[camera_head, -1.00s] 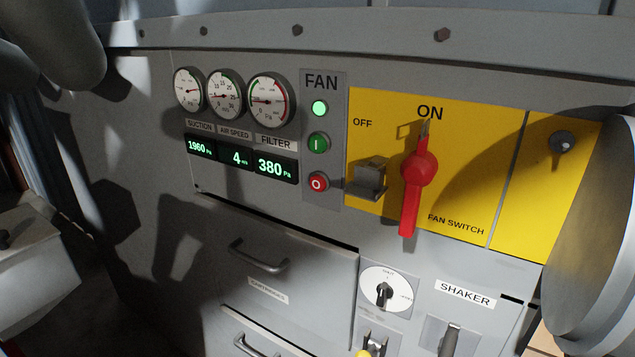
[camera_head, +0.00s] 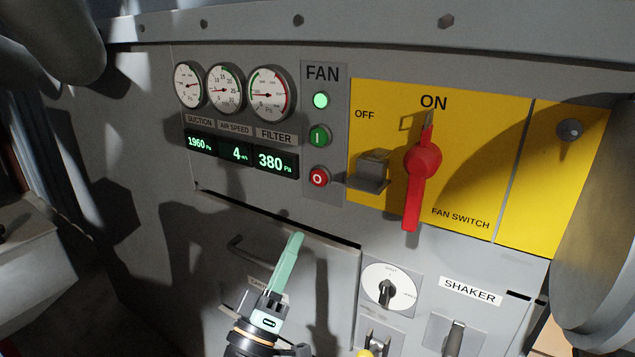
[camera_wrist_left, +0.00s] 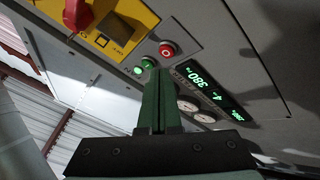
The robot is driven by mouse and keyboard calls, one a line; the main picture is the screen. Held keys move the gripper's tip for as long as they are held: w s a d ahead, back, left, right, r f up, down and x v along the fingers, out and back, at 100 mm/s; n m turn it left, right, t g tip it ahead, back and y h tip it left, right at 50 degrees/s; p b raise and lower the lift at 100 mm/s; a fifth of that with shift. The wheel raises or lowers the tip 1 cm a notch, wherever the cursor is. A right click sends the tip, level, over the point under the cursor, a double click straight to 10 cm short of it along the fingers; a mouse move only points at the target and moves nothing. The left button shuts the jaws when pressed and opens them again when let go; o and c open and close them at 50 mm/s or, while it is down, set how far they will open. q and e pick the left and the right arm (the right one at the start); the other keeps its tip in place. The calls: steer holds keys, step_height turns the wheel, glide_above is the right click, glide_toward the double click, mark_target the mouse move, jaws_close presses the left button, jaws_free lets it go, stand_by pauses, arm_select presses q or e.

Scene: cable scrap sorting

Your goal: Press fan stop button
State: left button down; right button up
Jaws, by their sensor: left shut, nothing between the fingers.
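The red fan stop button (camera_head: 319,176), marked with an O, sits at the bottom of the grey FAN strip (camera_head: 340,80). It also shows in the left wrist view (camera_wrist_left: 166,50), just past the fingertips. The green start button (camera_head: 319,135) and a lit green lamp (camera_head: 320,100) are above it. My left gripper (camera_head: 297,238) is shut and empty, its green fingers pointing up in front of the drawer. In the head view its tip appears below and slightly left of the red button, not touching it. My right gripper is not in view.
The red fan switch handle (camera_head: 423,165) points to ON on the yellow panel (camera_head: 475,135). A grey bracket (camera_head: 369,172) juts out just right of the stop button. Gauges (camera_head: 268,92) and lit displays (camera_head: 275,162) are left of it. A drawer handle (camera_head: 250,250) is behind my gripper.

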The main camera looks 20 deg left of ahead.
arm_select(q)
step_height(320, 180, up, 6)
steer(key=s+a+n+t+y, duration=0.1)
steer(key=a+n+t+y, duration=0.1)
steer(key=n, duration=0.1)
steer(key=shift+s+n+y, duration=0.3)
steer(key=shift+w+f, duration=0.1)
steer(key=b, duration=0.2)
glide_toward(318, 171)
steer(key=shift+s+r+x, duration=0.15)
steer(key=shift+x, duration=0.7)
steer(key=shift+s+r+x, duration=0.1)
steer(key=shift+x, duration=0.75)
steer(key=shift+s+r+x, duration=0.15)
steer(key=shift+x, duration=0.7)
steer(key=shift+w+a, duration=0.15)
steer(key=shift+w, duration=0.05)
steer(key=shift+w, duration=0.25)
steer(key=shift+w, duration=0.4)
steer(key=shift+s, duration=0.1)
steer(key=shift+s+p, duration=0.3)
steer(key=shift+s, duration=0.45)
